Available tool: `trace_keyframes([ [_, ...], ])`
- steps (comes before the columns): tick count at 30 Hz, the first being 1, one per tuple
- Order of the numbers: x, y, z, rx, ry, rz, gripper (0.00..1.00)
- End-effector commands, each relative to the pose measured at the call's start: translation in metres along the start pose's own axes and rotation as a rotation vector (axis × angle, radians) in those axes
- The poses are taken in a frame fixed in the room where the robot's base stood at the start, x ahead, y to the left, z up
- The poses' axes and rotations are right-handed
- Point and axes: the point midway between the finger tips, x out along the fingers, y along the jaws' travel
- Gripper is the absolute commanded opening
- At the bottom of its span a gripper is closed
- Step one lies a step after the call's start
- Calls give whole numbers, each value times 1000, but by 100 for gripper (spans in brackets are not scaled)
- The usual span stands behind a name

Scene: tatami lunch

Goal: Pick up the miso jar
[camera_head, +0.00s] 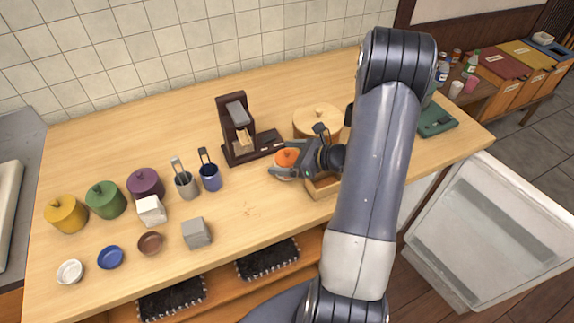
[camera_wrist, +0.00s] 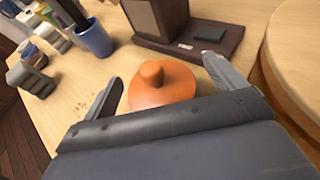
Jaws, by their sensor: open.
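An orange jar with a round knobbed lid (camera_wrist: 160,88) stands on the wooden counter; I take it as the miso jar, though I can read no label. It also shows in the head view (camera_head: 285,157), partly covered by my gripper. My gripper (camera_wrist: 163,78) is open, with one finger on each side of the lid in the wrist view. I cannot tell whether either finger touches the jar. The jar's lower body is hidden. Other lidded jars stand at the left: yellow (camera_head: 66,215), green (camera_head: 105,200) and purple (camera_head: 145,184).
A dark wooden device (camera_head: 236,130) stands close behind the orange jar. A round wooden tub (camera_head: 318,120) and a wooden box (camera_head: 322,188) are close on its right. Blue (camera_head: 210,178) and grey (camera_head: 186,185) cups holding utensils stand left. Counter between the cups and jar is clear.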

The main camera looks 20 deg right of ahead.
Motion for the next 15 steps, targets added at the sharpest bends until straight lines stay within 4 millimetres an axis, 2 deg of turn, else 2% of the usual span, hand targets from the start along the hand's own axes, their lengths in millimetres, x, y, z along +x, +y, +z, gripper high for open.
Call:
trace_keyframes([
  [6,0,0,0,-1,0,0,89],
  [15,0,0,0,-1,0,0,64],
])
